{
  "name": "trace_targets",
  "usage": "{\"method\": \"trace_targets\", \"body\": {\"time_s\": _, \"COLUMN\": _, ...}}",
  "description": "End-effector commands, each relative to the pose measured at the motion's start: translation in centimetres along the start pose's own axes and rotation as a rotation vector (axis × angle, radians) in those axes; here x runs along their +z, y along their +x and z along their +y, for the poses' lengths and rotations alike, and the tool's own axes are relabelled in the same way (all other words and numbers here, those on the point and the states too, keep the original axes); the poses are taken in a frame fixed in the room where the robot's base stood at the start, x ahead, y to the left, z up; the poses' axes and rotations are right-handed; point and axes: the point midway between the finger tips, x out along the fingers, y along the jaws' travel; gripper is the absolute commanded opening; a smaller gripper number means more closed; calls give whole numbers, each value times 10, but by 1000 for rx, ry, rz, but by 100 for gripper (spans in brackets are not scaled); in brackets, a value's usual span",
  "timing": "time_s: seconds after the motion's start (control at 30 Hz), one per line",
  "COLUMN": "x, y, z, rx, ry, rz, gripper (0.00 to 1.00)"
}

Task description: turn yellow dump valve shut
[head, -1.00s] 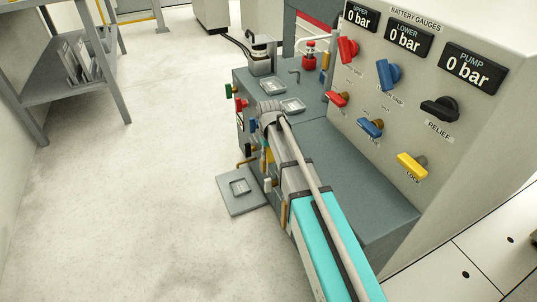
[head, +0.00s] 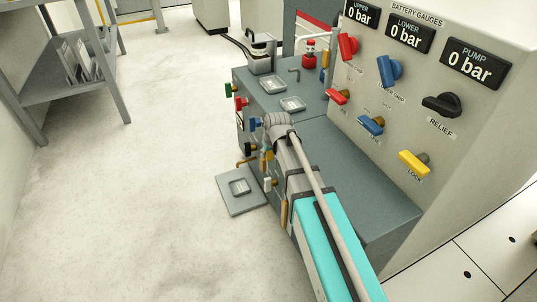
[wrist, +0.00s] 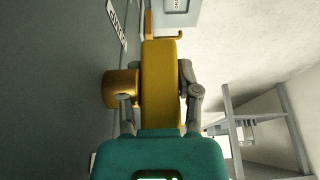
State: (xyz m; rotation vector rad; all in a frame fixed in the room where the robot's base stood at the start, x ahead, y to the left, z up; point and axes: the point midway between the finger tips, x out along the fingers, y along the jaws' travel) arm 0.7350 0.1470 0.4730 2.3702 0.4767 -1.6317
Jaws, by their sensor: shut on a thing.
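The yellow dump valve handle (wrist: 161,88) fills the middle of the wrist view, upright in the picture. Its round brass-yellow stem (wrist: 120,88) runs left to the dark grey cabinet face. My gripper (wrist: 160,95) has one grey finger on each side of the handle and is shut on it. In the head view my arm covers most of the gripper and the handle, so the handle's angle there cannot be told.
Green (head: 229,90), red (head: 241,104) and blue (head: 254,123) handles line the cabinet side near my wrist. A grey plate (head: 240,192) lies on the floor below. The panel's yellow lock handle (head: 413,163) is apart at right. Open floor lies left.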

Motion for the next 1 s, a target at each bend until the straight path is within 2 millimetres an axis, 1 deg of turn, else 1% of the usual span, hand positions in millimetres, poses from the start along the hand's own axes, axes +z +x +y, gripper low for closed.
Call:
{"method": "trace_targets", "body": {"time_s": 0.03, "x": 5, "y": 1, "z": -1, "rx": -2, "ry": 1, "rz": 29, "gripper": 0}}
{"method": "trace_targets", "body": {"time_s": 0.3, "x": 2, "y": 0, "z": -1, "rx": -2, "ry": 1, "rz": 144, "gripper": 0}}
{"method": "trace_targets", "body": {"time_s": 0.77, "x": -1, "y": -1, "z": -1, "rx": -2, "ry": 0, "rz": 165, "gripper": 0}}
{"method": "trace_targets", "body": {"time_s": 0.8, "x": -1, "y": -1, "z": -1, "rx": -2, "ry": 0, "rz": 165, "gripper": 48}}
{"method": "trace_targets", "body": {"time_s": 0.83, "x": -1, "y": -1, "z": -1, "rx": -2, "ry": 0, "rz": 165, "gripper": 54}}
{"method": "trace_targets", "body": {"time_s": 0.87, "x": -1, "y": -1, "z": -1, "rx": -2, "ry": 0, "rz": 166, "gripper": 57}}
{"method": "trace_targets", "body": {"time_s": 1.0, "x": -1, "y": -1, "z": 0, "rx": -1, "ry": 0, "rz": 166, "gripper": 57}}
